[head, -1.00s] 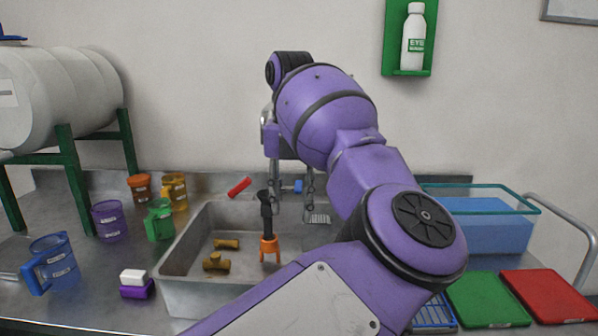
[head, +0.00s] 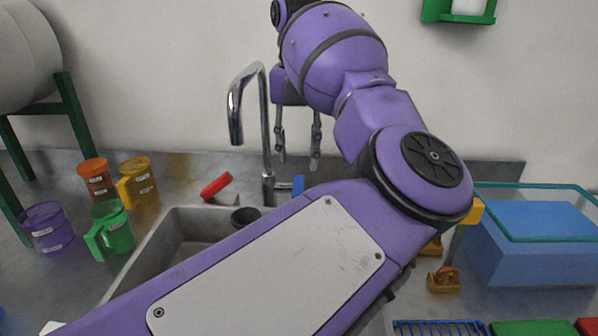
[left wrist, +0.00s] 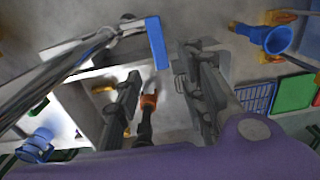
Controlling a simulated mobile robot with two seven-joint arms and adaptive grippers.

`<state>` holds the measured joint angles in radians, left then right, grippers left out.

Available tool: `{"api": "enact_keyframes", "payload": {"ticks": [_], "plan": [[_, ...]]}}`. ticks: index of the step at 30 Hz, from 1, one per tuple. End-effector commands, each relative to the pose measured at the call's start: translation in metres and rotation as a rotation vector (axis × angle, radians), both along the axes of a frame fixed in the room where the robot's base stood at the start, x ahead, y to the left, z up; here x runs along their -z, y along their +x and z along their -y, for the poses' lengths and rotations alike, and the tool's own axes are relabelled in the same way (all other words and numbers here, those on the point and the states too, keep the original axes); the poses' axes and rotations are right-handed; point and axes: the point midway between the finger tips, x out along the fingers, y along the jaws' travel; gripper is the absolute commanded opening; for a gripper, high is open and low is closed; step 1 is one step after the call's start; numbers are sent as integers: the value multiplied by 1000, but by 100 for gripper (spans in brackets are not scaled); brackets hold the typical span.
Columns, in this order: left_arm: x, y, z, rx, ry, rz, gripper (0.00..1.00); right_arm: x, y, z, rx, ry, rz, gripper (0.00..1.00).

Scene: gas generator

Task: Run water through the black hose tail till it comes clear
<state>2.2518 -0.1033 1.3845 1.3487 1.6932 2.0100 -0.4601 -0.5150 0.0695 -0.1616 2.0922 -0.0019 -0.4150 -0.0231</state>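The sink (head: 190,240) has a chrome gooseneck tap (head: 262,130) at its back, with a blue lever (head: 298,185); the lever also shows in the left wrist view (left wrist: 157,42). A dark round top (head: 245,217), apparently the black hose tail's, shows in the sink above my forearm. In the left wrist view the black hose tail (left wrist: 144,130) has an orange end and appears between my fingers, apart from them as far as I can tell. My left gripper (head: 298,150) is open and empty, fingers down, right of the spout. My right gripper is not in view.
A red-handled item (head: 216,185) lies at the sink's back edge. Orange (head: 96,180), yellow (head: 140,183), green (head: 112,230) and purple (head: 47,228) cups stand left. A blue tank (head: 540,240) and brass-coloured fittings (head: 443,280) are right. My forearm hides much of the sink.

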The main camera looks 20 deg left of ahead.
Motion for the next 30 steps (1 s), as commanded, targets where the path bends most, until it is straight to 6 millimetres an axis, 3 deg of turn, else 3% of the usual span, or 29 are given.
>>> {"api": "enact_keyframes", "payload": {"ticks": [9, 15, 26, 30], "plan": [[48, -1, 1, 1, 0, -5, 38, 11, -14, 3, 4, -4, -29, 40], [70, -1, 0, 2, -2, -2, 38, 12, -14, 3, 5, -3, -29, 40], [76, -1, 0, 1, -1, -1, 38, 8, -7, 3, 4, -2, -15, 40], [76, -1, 0, 1, -1, -1, 19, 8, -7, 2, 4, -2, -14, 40]]}}
